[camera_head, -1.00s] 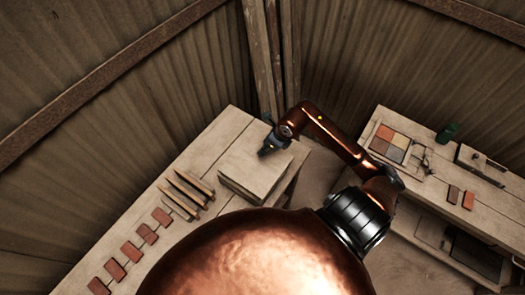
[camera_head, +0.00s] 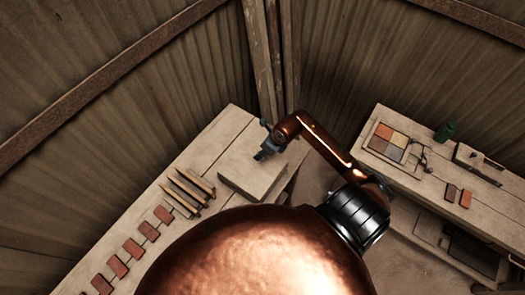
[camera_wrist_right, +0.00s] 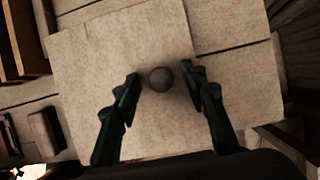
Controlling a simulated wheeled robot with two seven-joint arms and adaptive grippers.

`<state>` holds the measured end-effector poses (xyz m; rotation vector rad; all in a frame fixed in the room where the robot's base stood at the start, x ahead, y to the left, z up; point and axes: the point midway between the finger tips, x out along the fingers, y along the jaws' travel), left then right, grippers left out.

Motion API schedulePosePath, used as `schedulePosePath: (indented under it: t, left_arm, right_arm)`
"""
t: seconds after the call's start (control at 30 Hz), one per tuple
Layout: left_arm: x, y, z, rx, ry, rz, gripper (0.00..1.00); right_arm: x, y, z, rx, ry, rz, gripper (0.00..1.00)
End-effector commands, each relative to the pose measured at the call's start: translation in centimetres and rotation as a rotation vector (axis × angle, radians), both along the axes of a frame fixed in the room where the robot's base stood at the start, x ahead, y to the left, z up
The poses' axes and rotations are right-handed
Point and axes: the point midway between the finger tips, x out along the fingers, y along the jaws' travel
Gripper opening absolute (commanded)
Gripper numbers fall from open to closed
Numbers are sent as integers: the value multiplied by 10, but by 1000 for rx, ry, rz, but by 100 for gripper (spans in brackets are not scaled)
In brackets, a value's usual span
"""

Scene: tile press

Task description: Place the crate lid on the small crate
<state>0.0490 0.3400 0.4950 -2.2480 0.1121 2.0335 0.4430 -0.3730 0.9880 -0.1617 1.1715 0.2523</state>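The crate lid (camera_wrist_right: 105,60) is a flat, pale, square board with a dark round knob (camera_wrist_right: 160,79) near its middle. In the head view, a low pale square block (camera_head: 243,177) on the left table shows the same flat top. I cannot tell from these views whether the small crate is under it. My right gripper (camera_head: 262,156) is over the far part of this block. In the right wrist view its fingers (camera_wrist_right: 168,82) are apart, one on each side of the knob, with a gap on both sides. My left gripper is not in view.
Several dark pointed sticks (camera_head: 188,192) and a row of reddish tiles (camera_head: 133,247) lie on the left table (camera_head: 232,122). The right table holds a tray of coloured tiles (camera_head: 388,142), a green object (camera_head: 446,131) and a pale box (camera_head: 480,163).

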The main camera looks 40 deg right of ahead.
Motion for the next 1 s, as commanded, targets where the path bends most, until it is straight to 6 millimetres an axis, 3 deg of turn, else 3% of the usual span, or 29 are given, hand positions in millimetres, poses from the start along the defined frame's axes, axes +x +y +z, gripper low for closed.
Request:
schedulePosePath:
  t: [0.37, 0.8, 1.0]
  left_arm:
    - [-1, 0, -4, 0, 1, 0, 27]
    - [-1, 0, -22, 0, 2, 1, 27]
    - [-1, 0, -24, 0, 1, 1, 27]
  right_arm:
    - [-4, -2, 12, -3, -4, 2, 40]
    - [-35, -12, 90, -5, -2, 2, 40]
    - [-43, -13, 109, -1, -1, 1, 40]
